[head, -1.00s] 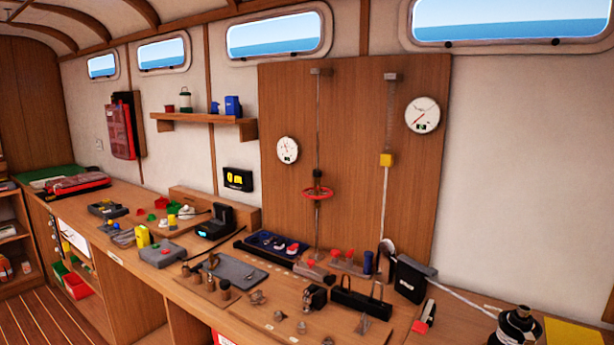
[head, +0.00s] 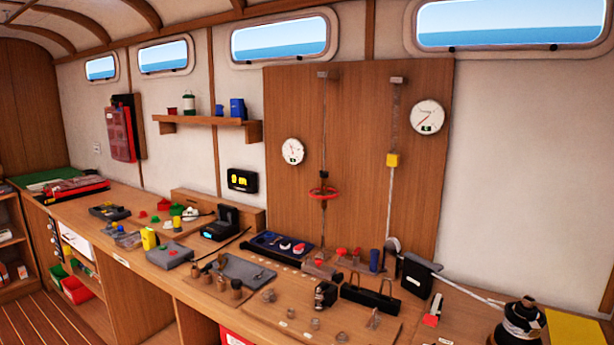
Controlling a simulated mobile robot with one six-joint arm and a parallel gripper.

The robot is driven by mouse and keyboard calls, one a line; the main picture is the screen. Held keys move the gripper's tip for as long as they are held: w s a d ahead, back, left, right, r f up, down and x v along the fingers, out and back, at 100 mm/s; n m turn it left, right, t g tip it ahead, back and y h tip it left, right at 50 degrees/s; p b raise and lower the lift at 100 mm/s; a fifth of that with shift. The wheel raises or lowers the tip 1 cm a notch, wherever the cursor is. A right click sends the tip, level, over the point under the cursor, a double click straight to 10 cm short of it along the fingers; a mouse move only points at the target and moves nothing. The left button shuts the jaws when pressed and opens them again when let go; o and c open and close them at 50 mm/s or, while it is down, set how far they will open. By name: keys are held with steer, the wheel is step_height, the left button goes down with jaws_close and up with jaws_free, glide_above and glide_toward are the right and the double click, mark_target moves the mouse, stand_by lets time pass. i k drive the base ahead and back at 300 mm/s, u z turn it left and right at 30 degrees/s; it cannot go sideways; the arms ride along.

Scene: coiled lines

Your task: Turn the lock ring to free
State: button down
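A red ring or handwheel (head: 322,193) sits around a thin vertical line on the wooden backboard (head: 280,110). I cannot tell whether it is the lock ring or how it is turned. A yellow block (head: 393,160) is on a second vertical line to its right. That line runs down to a grey round sheave (head: 391,245) beside a black box (head: 417,272). From there a pale line runs right to a black winch-like drum (head: 522,322) with pale coils around it. My gripper is in no part of this view.
The wooden bench (head: 180,285) carries many small parts, a grey tray (head: 243,270), a black holder with upright handles (head: 370,300) and a blue-lined tray (head: 280,244). Two round gauges (head: 427,117) hang on the backboard. Open floor (head: 60,315) shows at lower left.

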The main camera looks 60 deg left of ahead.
mark_target(321, 175)
steer(key=z, duration=1.5)
steer(key=k, duration=0.1)
steer(key=u, duration=2.7)
steer(key=k, duration=0.2)
steer(key=u, duration=2.05)
steer(key=k, duration=0.65)
steer(key=z, duration=0.25)
steer(key=i, duration=0.75)
steer(key=z, duration=0.1)
